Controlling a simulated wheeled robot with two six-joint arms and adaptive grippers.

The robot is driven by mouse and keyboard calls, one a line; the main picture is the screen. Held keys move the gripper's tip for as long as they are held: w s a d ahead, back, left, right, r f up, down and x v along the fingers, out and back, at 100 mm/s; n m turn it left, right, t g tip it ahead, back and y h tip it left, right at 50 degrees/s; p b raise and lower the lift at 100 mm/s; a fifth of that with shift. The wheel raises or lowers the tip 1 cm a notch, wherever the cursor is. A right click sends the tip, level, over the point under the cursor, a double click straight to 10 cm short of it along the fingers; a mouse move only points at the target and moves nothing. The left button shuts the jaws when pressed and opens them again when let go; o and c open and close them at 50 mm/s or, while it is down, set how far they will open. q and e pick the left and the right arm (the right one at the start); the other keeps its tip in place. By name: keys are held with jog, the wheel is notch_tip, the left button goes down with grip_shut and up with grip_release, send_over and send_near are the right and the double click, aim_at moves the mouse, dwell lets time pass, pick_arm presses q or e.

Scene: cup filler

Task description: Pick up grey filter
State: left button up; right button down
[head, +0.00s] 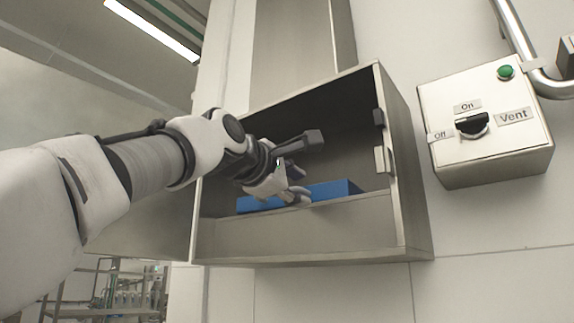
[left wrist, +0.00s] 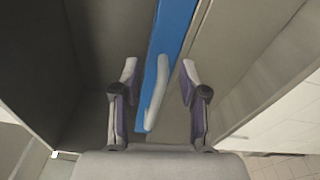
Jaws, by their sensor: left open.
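A long blue block (head: 335,189) lies inside the open steel box on the wall, behind its low front lip. In the left wrist view the blue block (left wrist: 175,28) is a narrow strip with a light grey curved bar (left wrist: 157,88), like a handle, along it. I see no separate grey filter. My left gripper (head: 297,186) is inside the box opening, in front of the block, and hides part of it. In the left wrist view the open, empty fingers (left wrist: 159,70) stand apart on either side of the grey bar. My right gripper is not in view.
The steel box (head: 310,240) has a front lip below and a side wall with latch parts (head: 380,158) at right. A vent control box (head: 490,120) with a knob and green button is right of it. A shelf rack (head: 105,285) stands at lower left.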

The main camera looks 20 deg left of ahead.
pick_arm(q)
jog(key=shift+w+f, duration=0.2)
jog(key=shift+w, duration=0.15)
jog(key=shift+d, duration=0.1)
grip_shut()
grip_release()
jog(key=shift+s+r, duration=0.1)
jog(key=shift+s, duration=0.05)
